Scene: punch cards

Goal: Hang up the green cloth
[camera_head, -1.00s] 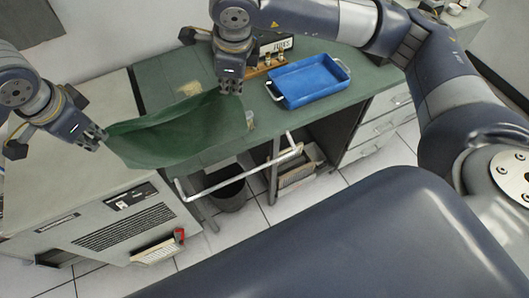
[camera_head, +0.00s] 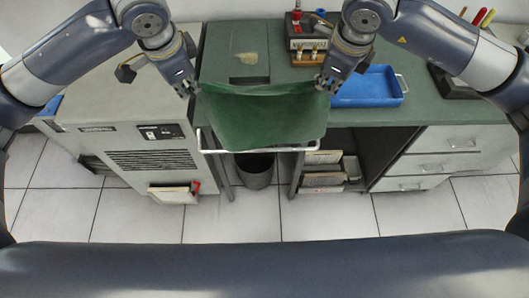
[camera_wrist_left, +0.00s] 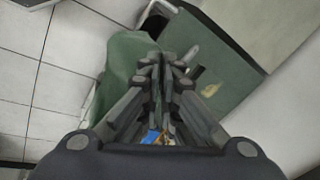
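The green cloth (camera_head: 265,118) hangs spread between my two grippers, its top edge sagging slightly. Its lower part hangs in front of the green desk's edge, by the white rail (camera_head: 262,150); I cannot tell if they touch. My left gripper (camera_head: 189,90) is shut on the cloth's upper left corner. My right gripper (camera_head: 325,84) is shut on its upper right corner. In the left wrist view the cloth (camera_wrist_left: 122,72) hangs from beside the closed-together fingers (camera_wrist_left: 160,65). The cloth hides the rail's middle and part of the desk edge.
A blue tray (camera_head: 370,88) and a device with a wooden base (camera_head: 308,45) stand on the green desk (camera_head: 221,42), near my right gripper. A grey cabinet (camera_head: 115,105) stands at left. A dark bin (camera_head: 255,170) is below the rail. Drawers (camera_head: 445,140) are at right.

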